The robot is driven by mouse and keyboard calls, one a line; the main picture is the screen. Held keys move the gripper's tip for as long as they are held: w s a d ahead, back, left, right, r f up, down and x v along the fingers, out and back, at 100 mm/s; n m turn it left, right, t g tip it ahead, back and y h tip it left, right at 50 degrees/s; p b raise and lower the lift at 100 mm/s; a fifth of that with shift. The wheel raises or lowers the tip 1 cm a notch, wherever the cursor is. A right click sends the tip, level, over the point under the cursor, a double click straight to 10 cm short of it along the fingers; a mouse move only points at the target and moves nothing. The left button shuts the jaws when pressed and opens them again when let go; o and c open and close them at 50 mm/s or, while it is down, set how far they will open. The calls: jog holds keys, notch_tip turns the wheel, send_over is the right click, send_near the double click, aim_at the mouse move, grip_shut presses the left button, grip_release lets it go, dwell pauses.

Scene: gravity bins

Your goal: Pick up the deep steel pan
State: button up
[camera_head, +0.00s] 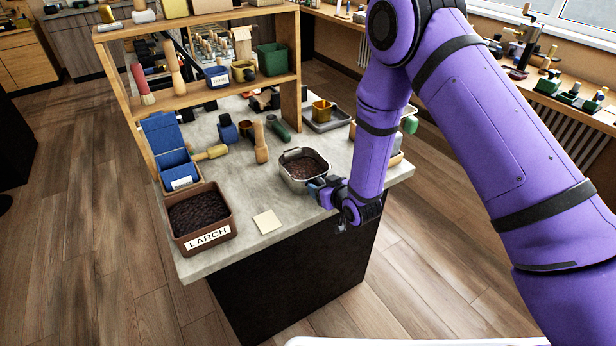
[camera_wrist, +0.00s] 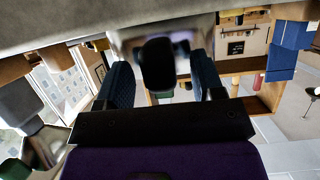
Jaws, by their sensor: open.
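The deep steel pan (camera_head: 289,173) stands on the grey worktop near its front right edge, with brown granular stuff inside. My gripper (camera_head: 320,190) is at the pan's front right side, low over the worktop edge. In the wrist view my two blue-padded fingers (camera_wrist: 163,86) are open. A dark rounded piece (camera_wrist: 157,65), which looks like the pan's handle, lies between them with gaps on both sides. Whether my fingers touch the pan cannot be told. My wrist hides part of the pan's near right side in the head view.
A brown LARCH bin (camera_head: 207,241) with dark contents stands at the worktop's front left. A pale square card (camera_head: 267,221) lies between bin and pan. A wooden peg-like tool (camera_head: 261,144) stands behind. A grey tray (camera_head: 326,122) lies farther back, and a wooden shelf (camera_head: 200,97) rises behind left.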

jog(key=shift+w+a, duration=0.1)
jog(key=shift+w, duration=0.05)
grip_shut()
jog(key=shift+r, duration=0.1)
jog(key=shift+r, duration=0.5)
notch_tip(320, 180, up, 2)
jog(key=shift+r, duration=0.1)
jog(key=s+d+r, duration=0.1)
jog(key=s+d, duration=0.8)
jog(key=d, duration=0.4)
jog(key=shift+d+r, duration=0.2)
jog(key=shift+r, duration=0.05)
